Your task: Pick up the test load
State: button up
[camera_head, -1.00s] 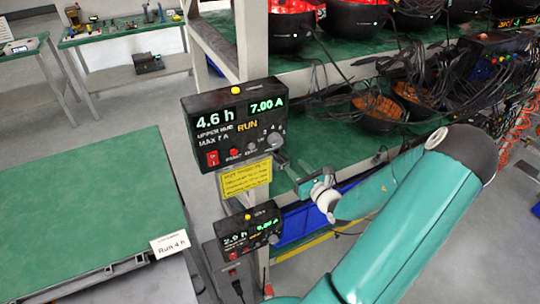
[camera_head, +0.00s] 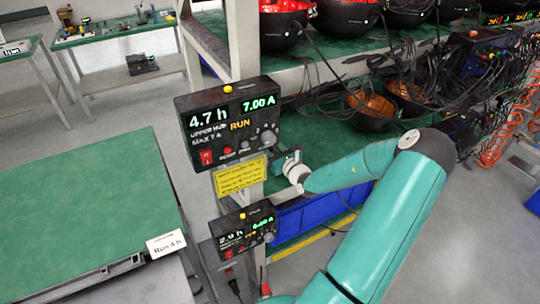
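I cannot make out which object is the test load; nothing in view carries that label. My gripper (camera_head: 281,160) is in front of the rack post, just below and right of the upper hub box (camera_head: 230,122), near its grey knob. The fingers are small and partly merged with the background, so I cannot tell whether they are open or shut, or touch the box. The upper hub box is black, with green readouts of 4.7 h and 7.00 A and an orange RUN. A lower hub box (camera_head: 245,230) hangs beneath it.
A yellow notice (camera_head: 240,178) is fixed under the upper box. A green-topped table (camera_head: 90,205) with a "Run 4 h" card (camera_head: 166,244) stands left, its top clear. Dark bowls (camera_head: 288,28) and tangled cables fill the rack shelves. A blue bin (camera_head: 310,215) sits low. A bench stands behind.

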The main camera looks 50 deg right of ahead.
grip_shut()
jog(key=shift+r, duration=0.1)
